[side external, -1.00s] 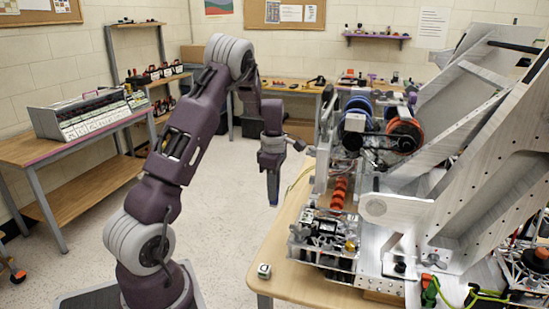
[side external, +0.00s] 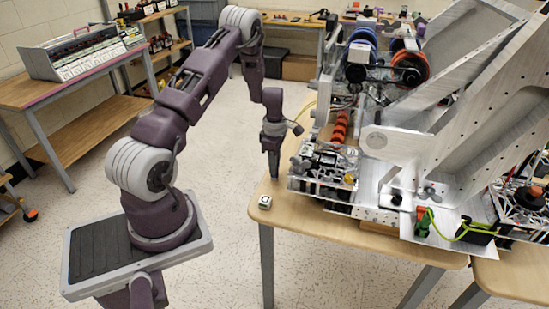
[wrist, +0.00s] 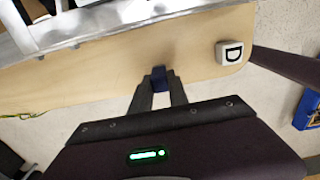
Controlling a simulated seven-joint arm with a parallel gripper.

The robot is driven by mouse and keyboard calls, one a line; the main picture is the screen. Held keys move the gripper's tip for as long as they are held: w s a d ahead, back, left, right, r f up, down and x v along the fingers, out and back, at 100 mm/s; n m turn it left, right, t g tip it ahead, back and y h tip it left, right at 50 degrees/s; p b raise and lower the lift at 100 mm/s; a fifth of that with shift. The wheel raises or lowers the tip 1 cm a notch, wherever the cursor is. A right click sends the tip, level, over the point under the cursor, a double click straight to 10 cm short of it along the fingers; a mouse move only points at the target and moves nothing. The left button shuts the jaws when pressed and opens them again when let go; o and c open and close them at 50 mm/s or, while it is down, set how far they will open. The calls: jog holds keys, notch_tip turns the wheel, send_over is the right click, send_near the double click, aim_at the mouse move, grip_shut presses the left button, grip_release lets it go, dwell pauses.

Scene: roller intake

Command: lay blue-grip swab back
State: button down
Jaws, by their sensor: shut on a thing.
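My gripper (wrist: 158,88) is shut on a small dark blue piece (wrist: 159,77), which I take to be the swab's blue grip. Only this short blue block shows between the fingertips; any shaft or tip of the swab is hidden. In the side external view my gripper (side external: 273,174) points down at the left edge of the wooden table (side external: 330,226), beside the metal machine. In the wrist view the held piece shows against the wooden tabletop (wrist: 110,82). I cannot tell whether it touches the table. No holder for the swab can be made out.
A white lettered cube (wrist: 230,52) sits on the tabletop near the held piece; it also shows in the side external view (side external: 265,202). The metal machine (side external: 400,150) fills the table to the right. A bare strip of table lies along its near side.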

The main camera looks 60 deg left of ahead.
jog(key=shift+f, duration=0.55)
dwell(0.4)
jog(key=c, duration=1.2)
grip_release()
jog(key=shift+r, duration=0.15)
